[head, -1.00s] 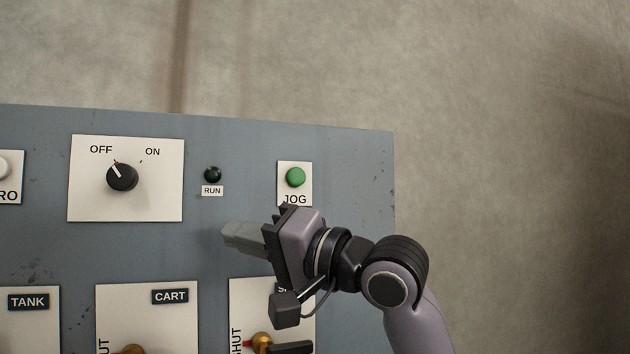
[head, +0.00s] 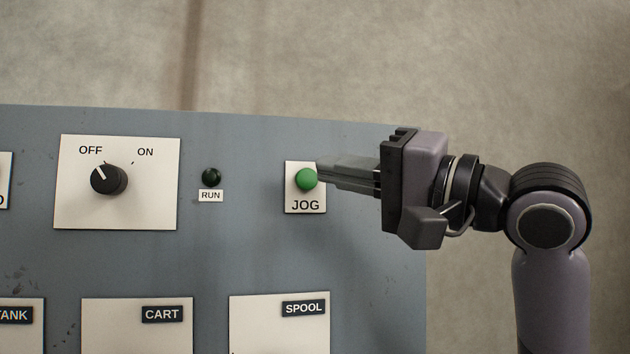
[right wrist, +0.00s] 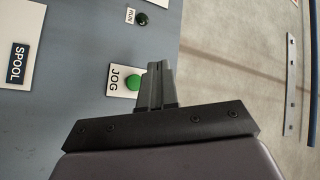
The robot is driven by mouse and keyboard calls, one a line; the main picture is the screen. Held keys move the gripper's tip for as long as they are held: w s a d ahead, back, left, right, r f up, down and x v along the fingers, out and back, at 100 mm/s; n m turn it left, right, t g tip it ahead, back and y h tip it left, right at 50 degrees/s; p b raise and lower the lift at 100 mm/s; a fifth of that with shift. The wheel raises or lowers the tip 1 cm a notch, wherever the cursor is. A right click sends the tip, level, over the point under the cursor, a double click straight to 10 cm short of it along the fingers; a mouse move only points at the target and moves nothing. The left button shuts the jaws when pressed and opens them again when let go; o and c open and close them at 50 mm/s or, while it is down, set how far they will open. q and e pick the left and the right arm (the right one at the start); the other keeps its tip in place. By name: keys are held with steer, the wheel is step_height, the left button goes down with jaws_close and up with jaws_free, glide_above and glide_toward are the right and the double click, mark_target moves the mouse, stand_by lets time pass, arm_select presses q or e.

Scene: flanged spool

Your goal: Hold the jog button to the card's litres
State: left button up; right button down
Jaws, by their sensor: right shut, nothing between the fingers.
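The green jog button (head: 306,179) sits on a white plate marked JOG (head: 305,205) at the right of the grey panel. It also shows in the right wrist view (right wrist: 132,83), just left of my fingers. My right gripper (head: 325,174) is shut and empty, its fingertips pointing left at the button's right edge in the head view. I cannot tell whether they touch the button. The card with the litres is not in view. My left gripper is not in view.
The dark RUN lamp (head: 212,177) and the OFF/ON knob (head: 109,179), its pointer toward OFF, are left of the button. Plates marked CART (head: 137,330) and SPOOL (head: 279,330) are below. The panel ends at the right, with bare wall beyond.

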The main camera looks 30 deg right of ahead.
steer(key=shift+w, duration=0.1)
steer(key=p, duration=0.2)
glide_toward(297, 177)
steer(key=shift+w+a+r, duration=0.25)
steer(key=shift+w+a, duration=0.35)
steer(key=shift+w+a+r, duration=0.2)
steer(key=shift+w+a, duration=0.4)
steer(key=shift+w+a+r, duration=0.25)
steer(key=shift+w+a, duration=0.35)
stand_by(0.8)
steer(key=shift+w+d, duration=0.1)
steer(key=shift+w, duration=0.3)
steer(key=shift+w+d+p, duration=0.15)
steer(key=shift+w+p, duration=0.3)
steer(key=shift+w, duration=0.05)
stand_by(3.8)
